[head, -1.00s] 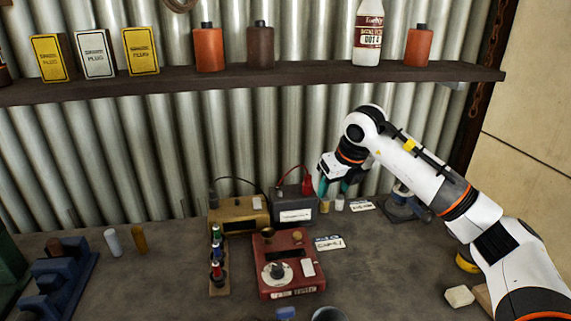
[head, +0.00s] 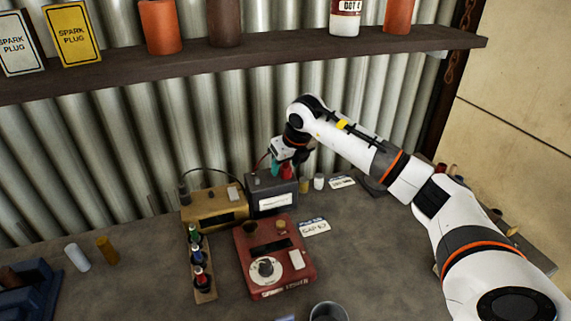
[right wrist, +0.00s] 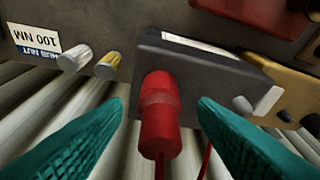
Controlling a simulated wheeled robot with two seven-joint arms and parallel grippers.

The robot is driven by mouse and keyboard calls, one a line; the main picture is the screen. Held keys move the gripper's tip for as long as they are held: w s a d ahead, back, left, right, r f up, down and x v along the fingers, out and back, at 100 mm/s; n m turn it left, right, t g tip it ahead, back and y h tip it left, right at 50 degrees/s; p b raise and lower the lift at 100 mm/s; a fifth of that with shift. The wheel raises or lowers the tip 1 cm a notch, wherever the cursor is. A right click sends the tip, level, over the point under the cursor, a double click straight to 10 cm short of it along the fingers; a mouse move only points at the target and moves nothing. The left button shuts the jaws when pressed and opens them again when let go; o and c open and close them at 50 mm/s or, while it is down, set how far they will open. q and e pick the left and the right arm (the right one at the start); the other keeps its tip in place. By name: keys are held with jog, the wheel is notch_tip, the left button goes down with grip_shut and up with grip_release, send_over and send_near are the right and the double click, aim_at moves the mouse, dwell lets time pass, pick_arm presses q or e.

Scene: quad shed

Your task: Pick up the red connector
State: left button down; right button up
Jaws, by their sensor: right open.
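The red connector (right wrist: 159,115) stands plugged into the dark grey box (right wrist: 195,68) in the right wrist view, with a red cable on it. In the head view the red connector (head: 287,171) shows partly behind my right gripper (head: 281,168), at the dark grey box (head: 274,197). My right gripper (right wrist: 160,103) is open, with one teal finger on each side of the connector. Gaps show between the fingers and the connector. My left gripper is not in view.
A tan box (head: 215,209) stands left of the grey box, a red device (head: 273,262) in front. Small cylinders (head: 319,181) and a label card (head: 342,182) lie to the right. A shelf (head: 240,62) with bottles runs above. Corrugated metal wall stands close behind.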

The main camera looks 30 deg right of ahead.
jog(key=shift+f, duration=0.25)
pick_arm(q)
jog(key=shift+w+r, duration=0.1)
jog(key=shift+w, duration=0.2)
pick_arm(e)
jog(key=c, duration=1)
jog(key=shift+c, duration=0.2)
jog(key=shift+r, duration=0.2)
